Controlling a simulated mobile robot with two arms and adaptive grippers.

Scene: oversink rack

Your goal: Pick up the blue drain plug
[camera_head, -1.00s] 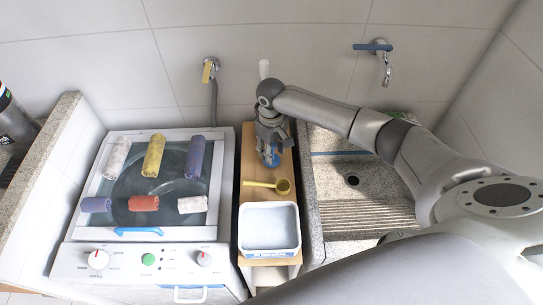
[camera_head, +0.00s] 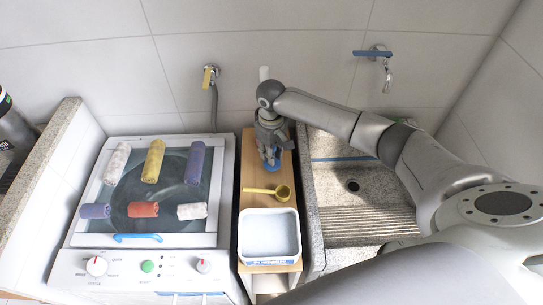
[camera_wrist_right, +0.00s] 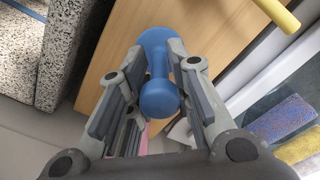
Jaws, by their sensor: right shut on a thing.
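The blue drain plug (camera_head: 273,168) is at my right gripper's fingertips (camera_head: 269,155), over the wooden shelf (camera_head: 252,160) between the washing machine and the sink. In the right wrist view the plug (camera_wrist_right: 160,98) shows a round knob, a narrow neck and a wider disc behind it. My right gripper (camera_wrist_right: 165,75) is shut on the plug, with a finger on each side. The disc is close to the wood; I cannot tell whether it touches. My left gripper is not in view.
A yellow scoop (camera_head: 268,191) lies just in front of the plug, and a white tub (camera_head: 269,246) stands nearer. Several rolled cloths (camera_head: 153,160) lie on the washing machine (camera_head: 84,235) at left. The stone sink (camera_head: 355,208) is at right; a tap (camera_head: 385,75) is above it.

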